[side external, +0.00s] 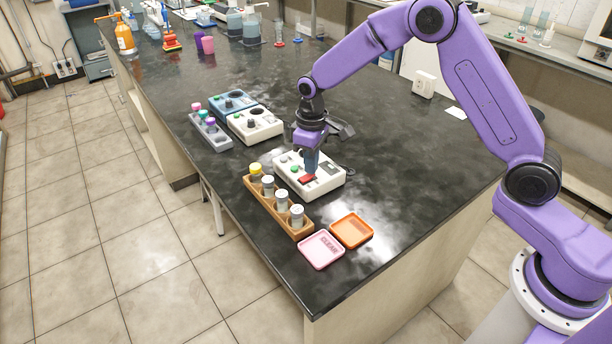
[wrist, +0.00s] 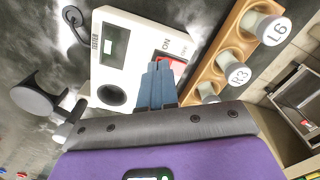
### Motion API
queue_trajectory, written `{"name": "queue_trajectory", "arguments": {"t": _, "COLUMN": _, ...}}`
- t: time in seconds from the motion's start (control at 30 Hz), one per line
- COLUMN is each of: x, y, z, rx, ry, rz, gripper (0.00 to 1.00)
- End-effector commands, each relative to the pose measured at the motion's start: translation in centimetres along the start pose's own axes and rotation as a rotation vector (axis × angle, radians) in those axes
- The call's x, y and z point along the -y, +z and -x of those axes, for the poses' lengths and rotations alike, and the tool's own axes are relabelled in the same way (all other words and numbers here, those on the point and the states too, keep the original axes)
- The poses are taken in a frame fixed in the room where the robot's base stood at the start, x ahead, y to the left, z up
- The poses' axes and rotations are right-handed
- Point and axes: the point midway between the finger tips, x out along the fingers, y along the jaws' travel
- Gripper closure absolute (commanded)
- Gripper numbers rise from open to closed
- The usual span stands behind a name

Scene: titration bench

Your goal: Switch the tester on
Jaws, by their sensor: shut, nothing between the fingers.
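The tester (side external: 329,185) is a white box on the black bench, below my gripper. In the wrist view the tester (wrist: 137,37) shows a grey display, a dark round opening and a red rocker switch (wrist: 164,60) with ON and OFF printed beside it. The red switch (side external: 307,179) also shows in the side view, near a green button. My gripper (side external: 311,169) points down with its fingers shut and empty. The blue fingertips (wrist: 158,66) are at the switch and hide part of it. I cannot tell whether they touch it or which way it is set.
A wooden rack (side external: 265,203) of capped vials stands close along the tester's left side. A pink tray (side external: 321,250) and an orange tray (side external: 352,230) lie in front. Another white box (side external: 255,123), a blue box (side external: 232,102) and a grey rack (side external: 212,132) stand behind.

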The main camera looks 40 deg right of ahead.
Motion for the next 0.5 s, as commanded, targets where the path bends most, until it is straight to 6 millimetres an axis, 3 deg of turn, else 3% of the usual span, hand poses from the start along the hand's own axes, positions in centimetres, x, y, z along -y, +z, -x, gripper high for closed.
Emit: {"name": "queue_trajectory", "arguments": {"t": 0.5, "x": 0.03, "y": 0.00, "z": -0.68, "rx": 0.000, "ry": 0.000, "rz": 0.000, "gripper": 1.00}}
